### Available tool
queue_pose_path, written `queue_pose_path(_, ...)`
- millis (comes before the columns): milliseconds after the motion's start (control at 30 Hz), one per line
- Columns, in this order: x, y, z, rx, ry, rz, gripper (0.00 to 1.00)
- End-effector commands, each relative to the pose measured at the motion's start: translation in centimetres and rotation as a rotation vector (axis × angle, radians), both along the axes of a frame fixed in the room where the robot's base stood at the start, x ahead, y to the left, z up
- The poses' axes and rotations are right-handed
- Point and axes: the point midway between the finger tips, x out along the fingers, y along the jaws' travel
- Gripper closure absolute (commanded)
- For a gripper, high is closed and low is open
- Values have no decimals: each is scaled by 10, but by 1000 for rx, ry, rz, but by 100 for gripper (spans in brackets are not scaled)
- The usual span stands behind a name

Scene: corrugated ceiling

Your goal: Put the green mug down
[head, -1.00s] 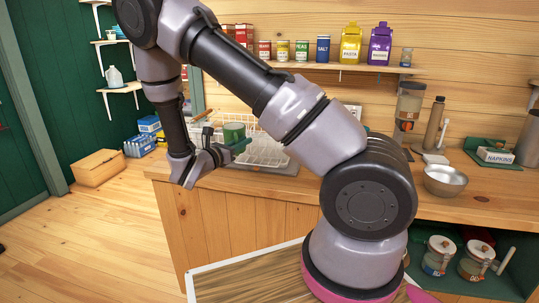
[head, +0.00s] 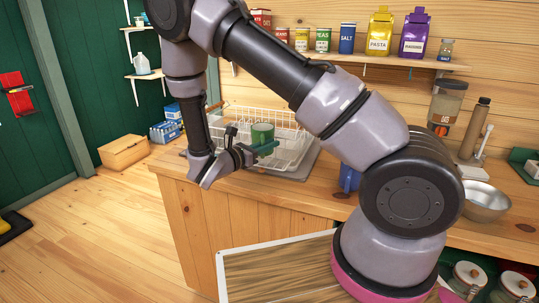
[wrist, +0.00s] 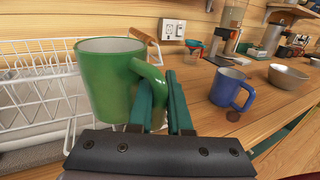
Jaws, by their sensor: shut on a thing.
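The green mug (wrist: 103,84) is upright and held by its handle between the fingers of my gripper (wrist: 160,98) in the wrist view. The fingers are shut on the handle, and the mug hangs to their left, in front of the white dish rack. In the head view the green mug (head: 262,133) shows beside my gripper (head: 255,149), near the dish rack at the left end of the wooden counter (head: 330,203). I cannot tell whether the mug's base touches anything.
The white wire dish rack (wrist: 38,72) stands behind and left of the mug. A metal bowl (wrist: 287,76) is farther right. Bare counter lies between.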

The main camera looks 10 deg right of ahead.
Motion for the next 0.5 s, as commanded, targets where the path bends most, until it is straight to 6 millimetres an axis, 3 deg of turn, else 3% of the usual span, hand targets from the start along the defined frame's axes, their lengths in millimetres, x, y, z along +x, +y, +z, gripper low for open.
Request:
queue_pose_path(200,0,-1,-32,-2,1,-2,100)
queue_pose_path(500,0,0,-34,-1,0,-1,100)
